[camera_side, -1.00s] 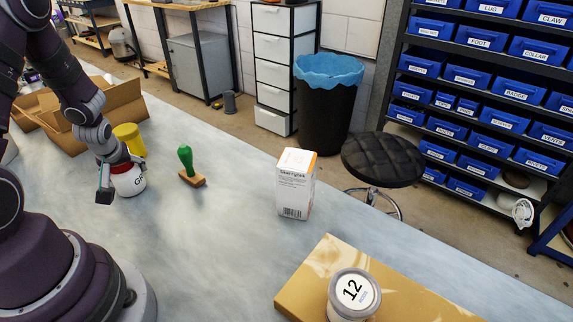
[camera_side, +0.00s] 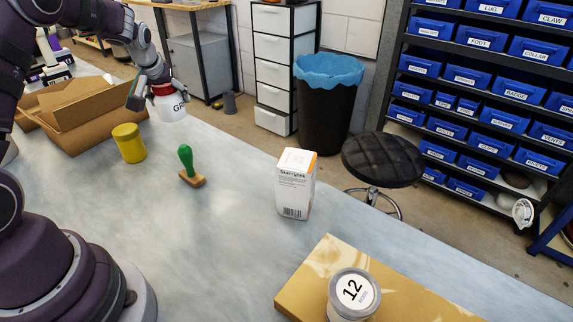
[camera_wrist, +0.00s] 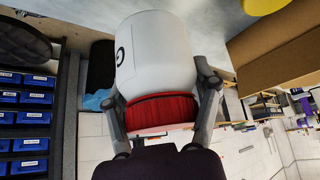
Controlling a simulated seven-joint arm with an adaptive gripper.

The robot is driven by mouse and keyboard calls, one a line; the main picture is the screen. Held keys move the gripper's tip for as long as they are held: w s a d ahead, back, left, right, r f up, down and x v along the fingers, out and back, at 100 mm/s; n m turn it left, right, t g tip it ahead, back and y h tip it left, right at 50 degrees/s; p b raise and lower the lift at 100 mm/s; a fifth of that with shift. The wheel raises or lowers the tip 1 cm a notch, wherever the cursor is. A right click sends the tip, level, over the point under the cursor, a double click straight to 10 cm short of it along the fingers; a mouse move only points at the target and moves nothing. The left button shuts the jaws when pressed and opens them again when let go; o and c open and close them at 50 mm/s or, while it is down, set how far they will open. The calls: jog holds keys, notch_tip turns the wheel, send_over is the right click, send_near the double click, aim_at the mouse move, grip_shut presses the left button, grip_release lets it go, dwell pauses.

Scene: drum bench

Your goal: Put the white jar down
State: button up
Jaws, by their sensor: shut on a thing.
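The white jar (camera_side: 171,108) has a red lid and black lettering. In the side view it is in the air at the back left, above the bench. My gripper (camera_side: 151,94) is shut on it near the lid. In the wrist view the jar (camera_wrist: 157,55) fills the middle, with its red lid nearest the palm. The two fingers of my gripper (camera_wrist: 165,100) press on its sides. The far side of the jar is hidden in both views.
On the bench (camera_side: 150,215) stand a yellow jar (camera_side: 129,144), a green-handled stamp (camera_side: 187,163), a white-and-orange box (camera_side: 296,185) and a jar labelled 12 (camera_side: 353,294) on a tan board (camera_side: 308,282). An open cardboard box (camera_side: 85,125) is at the left. The bench middle is clear.

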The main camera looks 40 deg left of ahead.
jog(key=w+d+m, duration=0.2)
jog(key=w, duration=0.4)
jog(key=shift+t+h, duration=0.3)
jog(key=shift+t, duration=0.1)
notch_tip(320, 180, down, 10)
jog(key=shift+a+f, duration=0.1)
jog(key=shift+a, duration=0.05)
jog(key=shift+f, duration=0.15)
jog(key=o, duration=1.2)
jog(key=shift+o, duration=0.2)
